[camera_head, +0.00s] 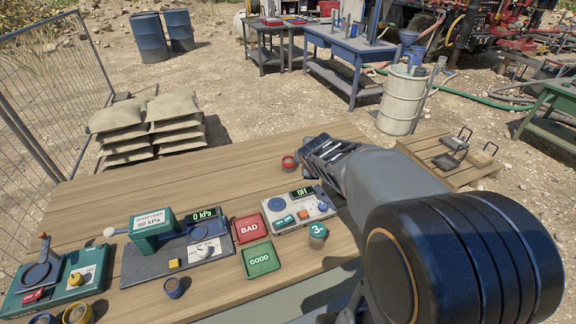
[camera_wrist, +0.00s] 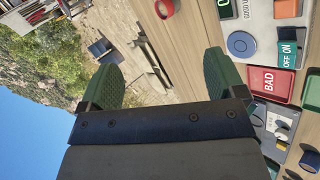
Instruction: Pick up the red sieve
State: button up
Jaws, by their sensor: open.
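The red sieve (camera_head: 289,162) is a small round red piece on the wooden table near its far edge. It also shows in the wrist view as a red ring (camera_wrist: 164,9), cut by the top edge, with a darker inside. My gripper (camera_head: 312,150) appears just right of the sieve in the head view. In the wrist view its two green finger pads (camera_wrist: 160,68) stand wide apart with nothing between them. The sieve appears beyond the fingertips, apart from them.
A grey device reading OFF (camera_head: 298,206), a red BAD tray (camera_head: 249,229), a green GOOD tray (camera_head: 261,259) and a numbered cup (camera_head: 317,235) stand nearer on the wooden table (camera_head: 220,180). A pressure device (camera_head: 165,225) stands left. The table around the sieve is clear.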

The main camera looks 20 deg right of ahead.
jog(key=w+d+f+n+t+y, duration=0.25)
jog(key=w+d+f+n, duration=0.35)
jog(key=w+n, duration=0.6)
jog(key=n+t+y, duration=0.1)
jog(key=n+y, duration=0.4)
jog(key=n, duration=0.9)
send_near(286, 160)
jog(key=shift+w+a+f+n+y+p, duration=0.2)
jog(key=shift+w+n+y+p, duration=0.15)
jog(key=shift+w, duration=0.25)
jog(key=shift+d+p+x, duration=0.15)
jog(key=shift+p+x, duration=0.5)
jog(key=shift+x, duration=0.9)
jog(key=shift+d+p+x, duration=0.1)
jog(key=shift+p+x, duration=0.5)
jog(key=shift+x, duration=0.95)
jog(key=shift+f, duration=0.2)
jog(key=c, duration=1)
jog(key=shift+c, duration=0.2)
